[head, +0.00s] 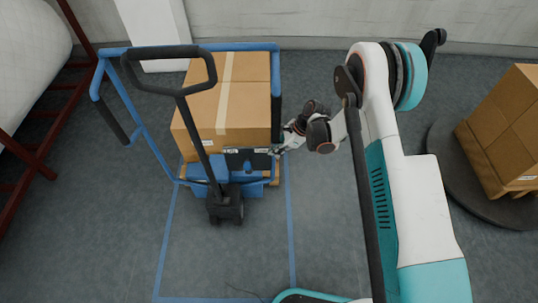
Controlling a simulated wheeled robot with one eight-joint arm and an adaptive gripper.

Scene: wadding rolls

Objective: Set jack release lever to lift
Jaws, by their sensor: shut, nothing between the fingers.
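A pallet jack with a blue body (205,191) stands left of centre in the head view. Its black handle (183,92) leans up and left and ends in a loop grip. A small dark panel (247,160) with pale labels sits at the near side of the load, right of the handle shaft. I cannot make out the release lever for certain at this size. My gripper (276,152) is shut and empty, at the right end of the dark panel by the jack's near right corner. I cannot tell whether it touches anything there.
A taped cardboard box (238,110) sits on the jack inside a blue tube frame (276,75). Another carton (508,135) stands on a dark round base (450,165) at right. A dark red rack (40,150) with a white roll (35,45) is at left.

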